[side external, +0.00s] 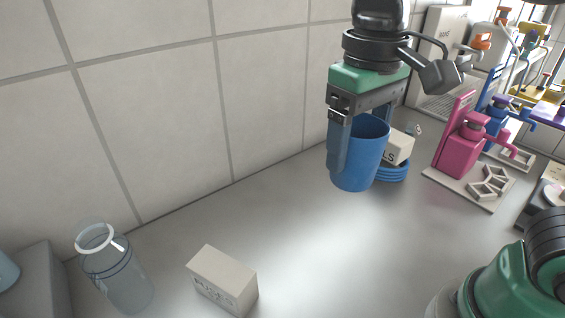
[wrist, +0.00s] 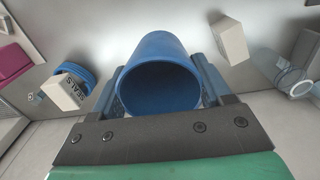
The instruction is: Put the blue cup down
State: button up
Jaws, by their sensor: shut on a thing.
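The blue cup (side external: 361,155) is a plain tapered cup, held upright between the fingers of my gripper (side external: 355,150). Its open mouth faces up, toward my wrist. In the wrist view the cup (wrist: 160,80) sits between both fingers of my gripper (wrist: 160,88), and its inside looks empty. My gripper is shut on the cup. In the side view the cup hangs in front of the wall and appears above the grey counter (side external: 330,235); the exact gap under its base is hard to tell.
A pale labelled box (side external: 222,280) and a clear bottle (side external: 113,268) stand at the left. A pink pump stand (side external: 466,150) is at the right. The counter's middle is clear.

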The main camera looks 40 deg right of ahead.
jog(key=d+m, duration=0.7)
jog(key=d, duration=0.9)
jog(key=s+d+m, duration=0.6)
jog(key=s+d, duration=0.3)
jog(key=d, duration=0.2)
notch_tip(320, 180, down, 20)
jog(key=shift+w+r, duration=0.1)
jog(key=shift+r, duration=0.05)
jog(key=o, duration=1.2)
